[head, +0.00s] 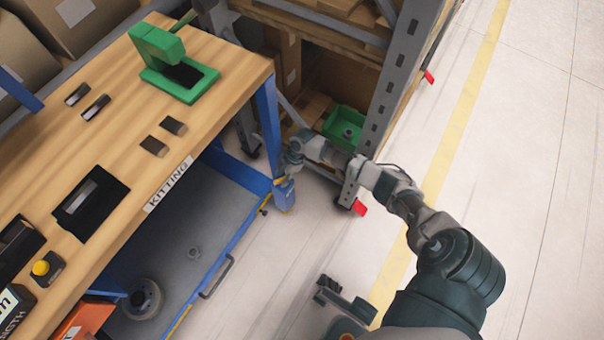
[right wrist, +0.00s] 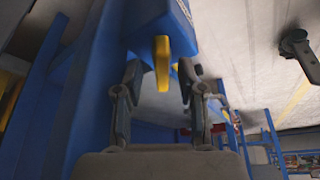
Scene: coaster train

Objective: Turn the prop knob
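A blue box (head: 284,196) sits low at the corner leg of the workbench, with a small yellow part near its top in the head view. In the right wrist view the blue box (right wrist: 160,22) fills the upper middle. A narrow yellow prop knob (right wrist: 162,62) hangs from it. My right gripper (head: 287,168) is beside the box; in the right wrist view its two fingers (right wrist: 160,75) are spread, one on each side of the knob. I see a gap on both sides, so the gripper is open. My left gripper is not in view.
The workbench (head: 225,75) holds a green fixture (head: 172,65) and small dark parts. A blue cart (head: 240,187) stands under it. A shelving rack post (head: 392,90) and a green bin (head: 345,125) are beyond my right arm. The floor at right is clear.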

